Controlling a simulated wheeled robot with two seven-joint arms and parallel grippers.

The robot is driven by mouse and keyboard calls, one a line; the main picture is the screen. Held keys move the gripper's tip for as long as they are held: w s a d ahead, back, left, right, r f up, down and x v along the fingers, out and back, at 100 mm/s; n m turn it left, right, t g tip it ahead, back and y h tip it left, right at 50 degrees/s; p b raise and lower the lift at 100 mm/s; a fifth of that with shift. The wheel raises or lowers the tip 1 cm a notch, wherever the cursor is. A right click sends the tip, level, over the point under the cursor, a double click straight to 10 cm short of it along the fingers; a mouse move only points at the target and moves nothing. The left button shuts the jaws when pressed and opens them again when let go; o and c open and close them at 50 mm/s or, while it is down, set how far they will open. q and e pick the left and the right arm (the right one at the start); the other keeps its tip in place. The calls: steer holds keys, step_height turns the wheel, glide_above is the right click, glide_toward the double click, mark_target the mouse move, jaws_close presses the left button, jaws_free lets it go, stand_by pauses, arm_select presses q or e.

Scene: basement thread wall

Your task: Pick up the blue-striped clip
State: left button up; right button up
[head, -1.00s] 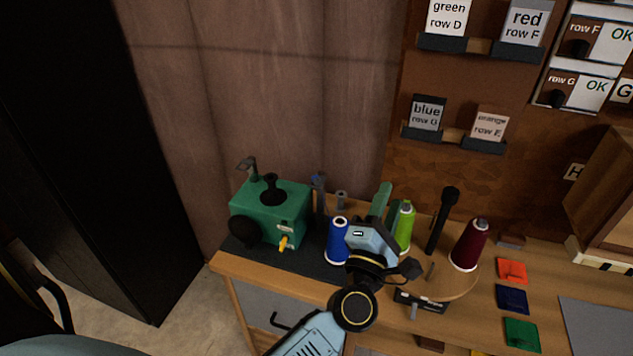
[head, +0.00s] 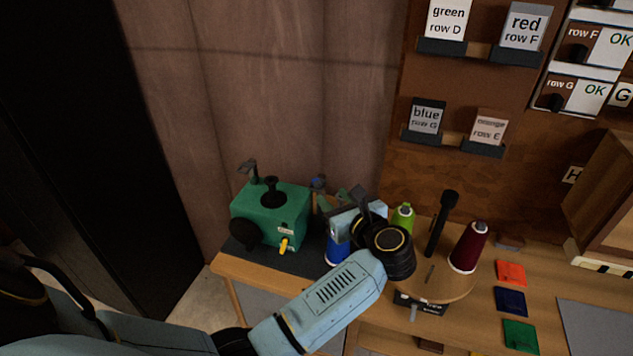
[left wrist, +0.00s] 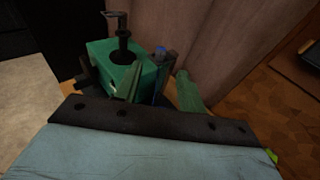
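The blue-striped clip (head: 318,184) is a small, slim dark piece with a blue mark near its top. It stands upright at the back of the bench, just right of the green machine, and is partly hidden by my left gripper. In the left wrist view the clip (left wrist: 160,58) shows beyond and between my two green fingers. My left gripper (head: 338,197) is open and empty, with its fingers pointing toward the clip. I cannot tell how far short of it they are. It also shows in the left wrist view (left wrist: 160,76). My right gripper is not in view.
The green machine (head: 270,212) stands close on the left. A blue spool (head: 337,250) is partly behind my wrist. A lime spool (head: 403,217), a black post (head: 441,222) and a maroon spool (head: 468,247) stand to the right. A wall panel rises behind.

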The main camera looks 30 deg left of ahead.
mark_target(318, 183)
arm_select(q)
steer(key=p+x, duration=0.1)
steer(key=x, duration=0.6)
steer(key=shift+w+a, duration=0.2)
jaws_close()
